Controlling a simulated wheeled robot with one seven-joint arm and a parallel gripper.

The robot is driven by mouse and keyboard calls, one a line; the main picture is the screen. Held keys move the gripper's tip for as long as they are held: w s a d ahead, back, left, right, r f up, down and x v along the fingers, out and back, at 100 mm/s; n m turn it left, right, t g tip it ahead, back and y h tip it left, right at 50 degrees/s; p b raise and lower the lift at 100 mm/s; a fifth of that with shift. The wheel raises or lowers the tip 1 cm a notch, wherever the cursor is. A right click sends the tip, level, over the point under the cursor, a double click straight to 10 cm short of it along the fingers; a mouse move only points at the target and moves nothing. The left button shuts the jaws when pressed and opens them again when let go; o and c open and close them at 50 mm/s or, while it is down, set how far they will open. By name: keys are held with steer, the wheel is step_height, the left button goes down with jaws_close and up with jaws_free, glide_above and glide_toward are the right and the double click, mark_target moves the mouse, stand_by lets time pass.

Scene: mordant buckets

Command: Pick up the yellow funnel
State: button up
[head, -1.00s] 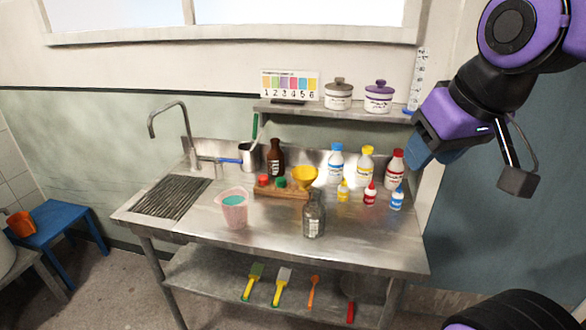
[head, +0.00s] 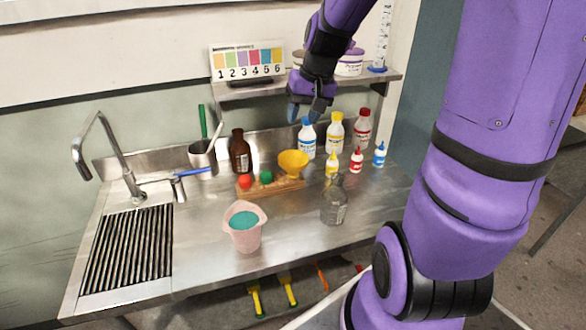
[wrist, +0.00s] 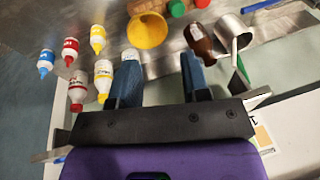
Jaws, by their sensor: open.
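The yellow funnel (head: 293,163) sits at the right end of a wooden rack (head: 285,187) on the steel worktop. In the wrist view the funnel (wrist: 147,30) shows beyond the fingertips, between them and toward the left one. My gripper (head: 305,112) hangs above the back of the table, apart from the funnel and higher than it. It is open, and its two blue fingers (wrist: 158,72) are spread with nothing between them.
Red and green stoppers stand in the rack, left of the funnel. A brown bottle (head: 239,153) and steel jug (head: 202,158) are behind left. Several bottles stand to the right, a glass bottle (head: 335,203) and pink beaker (head: 246,228) in front. A shelf (head: 240,90) is behind.

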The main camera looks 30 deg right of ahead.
mark_target(303, 162)
steer(key=w+d+f+m+y, duration=0.25)
steer(key=w+d+f, duration=0.25)
steer(key=d+f, duration=0.55)
steer(key=shift+m, duration=0.55)
steer(key=x, duration=0.7)
steer(key=a+x, duration=0.1)
steer(key=x, duration=0.3)
steer(key=shift+s+a, duration=0.1)
steer(key=shift+s, duration=0.05)
steer(key=shift+w+a+f+t, duration=0.1)
steer(key=shift+f+t, duration=0.05)
steer(key=shift+f, duration=0.2)
steer(key=shift+w+a+f+t, duration=0.1)
steer(key=shift+w+f+t, duration=0.05)
steer(key=shift+f, duration=0.15)
jaws_close()
